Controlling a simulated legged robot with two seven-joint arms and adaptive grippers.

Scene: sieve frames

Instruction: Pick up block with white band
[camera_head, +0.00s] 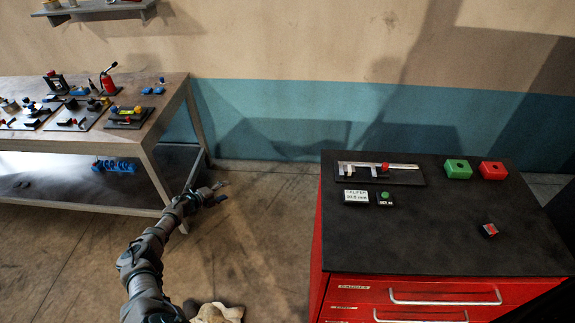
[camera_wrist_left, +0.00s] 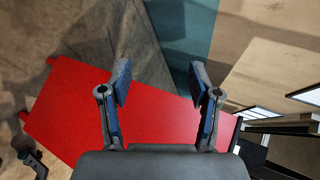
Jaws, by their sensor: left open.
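A small red block (camera_head: 489,230) with a pale band or patch on it lies on the right part of the dark top of the red cabinet (camera_head: 440,250). The band is too small to make out clearly. My left gripper (camera_head: 222,193) is open and empty over the floor, left of the cabinet and well apart from the block. In the left wrist view, its two blue-padded fingers (camera_wrist_left: 160,82) are spread, with the cabinet's red side (camera_wrist_left: 150,120) behind them. The block does not show there. My right gripper is not in view.
A green block (camera_head: 458,169) and a larger red block (camera_head: 492,171) stand at the cabinet's back right. A caliper board (camera_head: 408,178), a display (camera_head: 356,197) and a green button box (camera_head: 385,198) are at the back left. A cluttered workbench (camera_head: 165,95) stands left. The cabinet top's front is clear.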

